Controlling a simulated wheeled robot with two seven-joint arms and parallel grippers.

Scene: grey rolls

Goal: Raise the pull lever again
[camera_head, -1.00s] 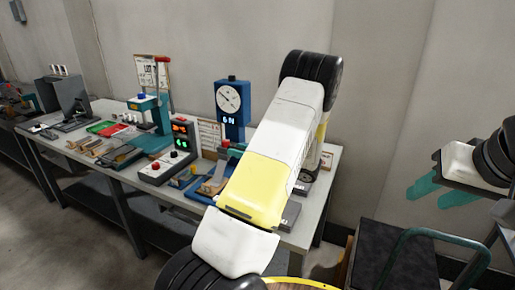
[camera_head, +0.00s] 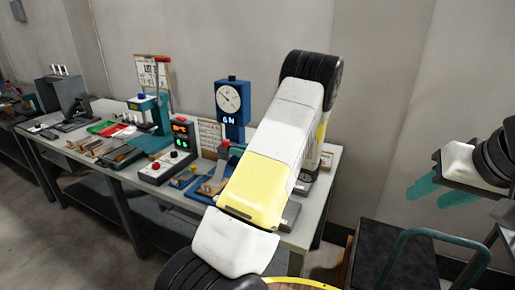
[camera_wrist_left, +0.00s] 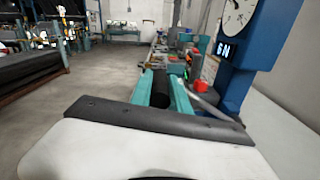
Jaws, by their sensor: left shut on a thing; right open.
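The pull lever shows in the left wrist view as a black grip (camera_wrist_left: 160,90) with a grey rod running right toward the blue gauge stand (camera_wrist_left: 262,40). My left gripper (camera_wrist_left: 162,96) is shut on the black grip, with one teal finger on each side. In the head view my left arm crosses in front of the bench and hides most of the lever; a bit of teal left finger (camera_head: 237,148) shows beside the arm. The blue gauge stand (camera_head: 233,122) has a round dial and a lit readout. My right gripper (camera_head: 436,192) is open and empty at the right.
A control box (camera_head: 168,170) with lit displays and several tools stands on the grey bench left of the gauge. A teal press (camera_head: 160,115) with a red-topped post is farther left. A dark cart (camera_head: 375,255) with a teal handle stands at lower right, below my right gripper.

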